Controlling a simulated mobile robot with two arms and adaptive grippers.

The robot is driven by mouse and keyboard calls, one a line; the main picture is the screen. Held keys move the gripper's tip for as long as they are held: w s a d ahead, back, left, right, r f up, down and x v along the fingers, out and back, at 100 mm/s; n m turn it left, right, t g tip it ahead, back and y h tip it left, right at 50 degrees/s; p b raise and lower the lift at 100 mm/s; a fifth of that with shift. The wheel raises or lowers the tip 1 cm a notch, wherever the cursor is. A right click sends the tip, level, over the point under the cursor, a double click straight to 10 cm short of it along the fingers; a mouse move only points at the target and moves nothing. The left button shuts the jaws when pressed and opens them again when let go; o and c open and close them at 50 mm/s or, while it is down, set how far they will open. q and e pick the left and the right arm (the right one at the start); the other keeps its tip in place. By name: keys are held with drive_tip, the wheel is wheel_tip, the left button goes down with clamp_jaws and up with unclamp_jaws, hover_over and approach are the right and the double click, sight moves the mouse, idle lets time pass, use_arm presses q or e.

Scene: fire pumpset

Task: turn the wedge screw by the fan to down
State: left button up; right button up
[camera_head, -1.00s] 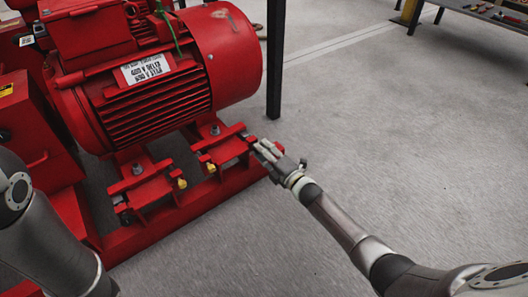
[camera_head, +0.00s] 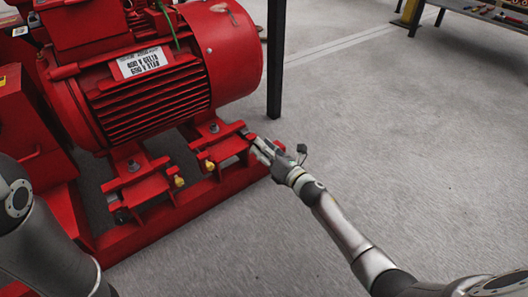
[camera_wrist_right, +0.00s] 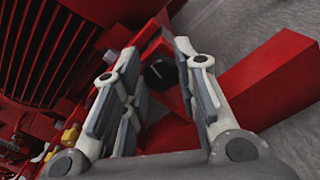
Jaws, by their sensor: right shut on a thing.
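The wedge screw (camera_wrist_right: 158,74) is a dark, round-headed screw at the end of a red motor foot mount, on the fan-cover side. In the right wrist view it sits between the two finger pads. My right gripper (camera_head: 257,148) reaches this mount from the right in the head view and is shut on the screw. The gripper mostly hides the screw in the head view. The red motor (camera_head: 150,85) stands above, with its smooth rounded fan cover (camera_head: 222,50) at the right. My left gripper is out of view; only part of my left arm shows at the left edge.
Yellow-capped screws (camera_head: 209,165) sit on the mounts near my right gripper. The red base rail (camera_head: 160,222) runs below the mounts. A dark post (camera_head: 276,60) stands behind the gripper. The grey floor to the right is clear, with a bench (camera_head: 490,12) at the far right.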

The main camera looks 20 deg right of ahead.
drive_tip(key=shift+f+n+b, duration=0.1)
drive_tip(key=shift+n+b, duration=0.45)
drive_tip(key=shift+n, duration=0.65)
drive_tip(key=o, duration=1)
drive_tip(key=shift+o, duration=0.2)
drive_tip(key=shift+s, duration=0.1)
drive_tip(key=v, duration=1.2)
